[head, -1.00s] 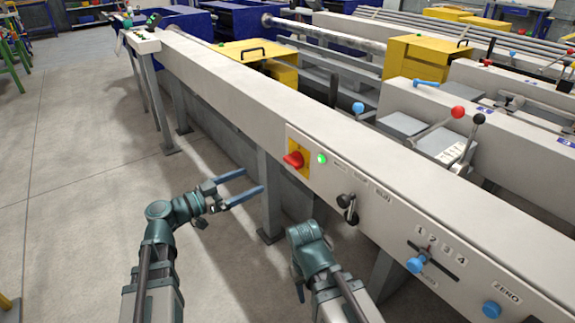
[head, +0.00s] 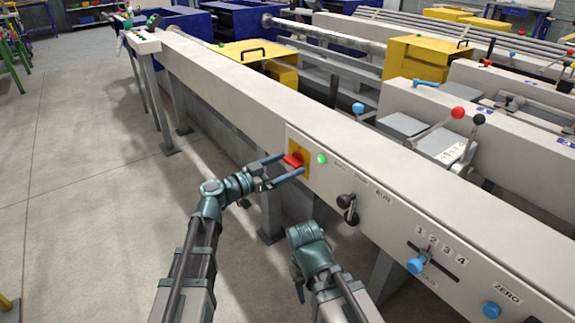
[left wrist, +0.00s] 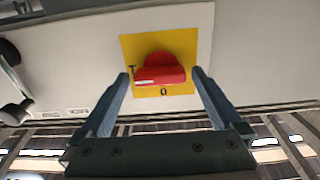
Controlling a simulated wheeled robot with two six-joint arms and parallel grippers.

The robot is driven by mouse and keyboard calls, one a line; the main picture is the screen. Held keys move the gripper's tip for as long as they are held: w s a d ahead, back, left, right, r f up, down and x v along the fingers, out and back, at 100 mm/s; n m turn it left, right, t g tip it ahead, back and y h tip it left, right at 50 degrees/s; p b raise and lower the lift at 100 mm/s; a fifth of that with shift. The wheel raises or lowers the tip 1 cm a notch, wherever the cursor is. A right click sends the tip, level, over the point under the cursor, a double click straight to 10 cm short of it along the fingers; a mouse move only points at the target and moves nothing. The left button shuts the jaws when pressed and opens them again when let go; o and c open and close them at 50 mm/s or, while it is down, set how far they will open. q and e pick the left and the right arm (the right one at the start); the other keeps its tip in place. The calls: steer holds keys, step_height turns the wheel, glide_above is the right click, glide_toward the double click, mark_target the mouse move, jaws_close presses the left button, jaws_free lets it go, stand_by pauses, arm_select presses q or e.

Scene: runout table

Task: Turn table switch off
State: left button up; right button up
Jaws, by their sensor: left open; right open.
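The table switch is a red rotary knob (head: 292,160) on a yellow plate (head: 304,171) on the front face of the long grey table. In the left wrist view the red knob (left wrist: 160,70) sits on the yellow plate (left wrist: 200,45), with a "0" mark and an "I"-like mark on the plate. A green lamp (head: 321,159) beside it is lit. My left gripper (head: 283,166) is open, its two fingers on either side of the knob; I cannot tell whether they touch it.
Right of the switch on the panel are a black lever (head: 347,206), a blue slider knob (head: 415,265) by the numbers, and a blue ZERO button (head: 491,310). Table legs (head: 270,195) stand below.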

arm_select(q)
steer(key=shift+w+d, duration=0.2)
steer(key=shift+d, duration=0.05)
steer(key=shift+c, duration=0.2)
steer(key=c, duration=1.2)
